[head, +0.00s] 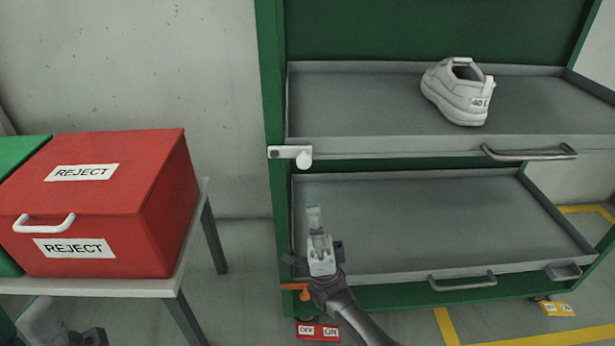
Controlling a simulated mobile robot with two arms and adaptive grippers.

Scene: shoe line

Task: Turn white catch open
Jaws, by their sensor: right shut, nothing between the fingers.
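The white catch (288,152) is at the left front corner of the upper tray, on the green rack's post. Its bar lies level across the post and the tray's front edge, with a rounded white knob at its right end. My right gripper (314,212) points up the picture, below the catch and over the left part of the lower tray. It is shut and empty, apart from the catch.
A white shoe (460,92) stands on the upper tray (360,100). The lower tray (450,215) is empty. An orange catch (297,288) is by my right wrist, above an OFF/ON plate (318,331). A red REJECT box (120,205) stands on a table at left.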

